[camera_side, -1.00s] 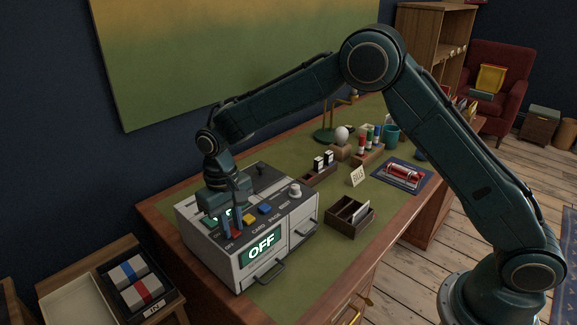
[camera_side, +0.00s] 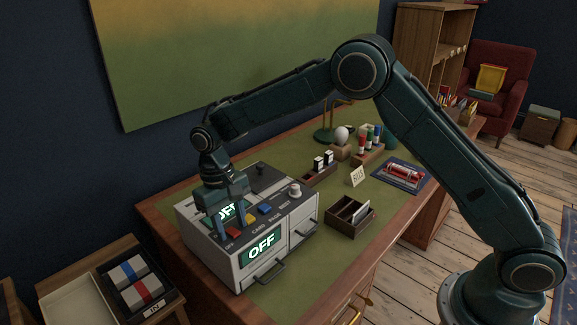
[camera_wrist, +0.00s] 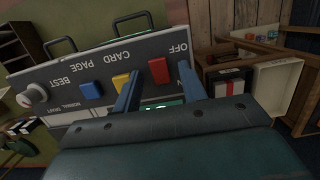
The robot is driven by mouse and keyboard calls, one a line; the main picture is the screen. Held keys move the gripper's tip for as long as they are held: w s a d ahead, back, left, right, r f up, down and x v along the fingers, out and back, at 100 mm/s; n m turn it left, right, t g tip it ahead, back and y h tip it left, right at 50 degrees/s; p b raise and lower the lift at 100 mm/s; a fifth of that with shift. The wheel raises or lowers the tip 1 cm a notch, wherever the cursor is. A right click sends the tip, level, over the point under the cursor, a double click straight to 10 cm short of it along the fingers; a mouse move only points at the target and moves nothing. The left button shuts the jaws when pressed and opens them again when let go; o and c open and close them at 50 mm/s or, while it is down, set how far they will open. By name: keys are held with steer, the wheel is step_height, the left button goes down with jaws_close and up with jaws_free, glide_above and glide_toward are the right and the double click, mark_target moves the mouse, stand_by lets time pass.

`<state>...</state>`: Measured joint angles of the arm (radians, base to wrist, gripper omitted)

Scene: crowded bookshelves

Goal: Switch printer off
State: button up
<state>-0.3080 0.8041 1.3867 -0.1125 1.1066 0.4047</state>
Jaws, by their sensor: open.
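The printer (camera_side: 222,258) is a grey box on the desk. Its front screen (camera_side: 262,250) and its top screen (camera_side: 226,212) both read OFF in white on green. A red button (camera_side: 233,232), a yellow button (camera_side: 249,219), a blue button (camera_side: 264,208) and a white knob (camera_side: 295,190) are on its top. My gripper (camera_side: 228,231) is open and empty over the red-button end, pointing down. In the wrist view its fingers (camera_wrist: 157,72) lie on either side of the red button (camera_wrist: 159,70), by the OFF label. I cannot tell whether either finger touches the panel.
A drawer handle (camera_side: 266,272) sticks out from the printer's front. A wooden divided box (camera_side: 350,224) stands to its right, with marker holders (camera_side: 367,153) and a lamp (camera_side: 325,134) behind. An IN tray (camera_side: 154,308) with boxes is at lower left. The desk front is clear.

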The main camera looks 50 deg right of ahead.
mark_target(227, 229)
step_height(227, 229, up, 12)
steer(key=w, duration=0.2)
stand_by(0.6)
stand_by(0.3)
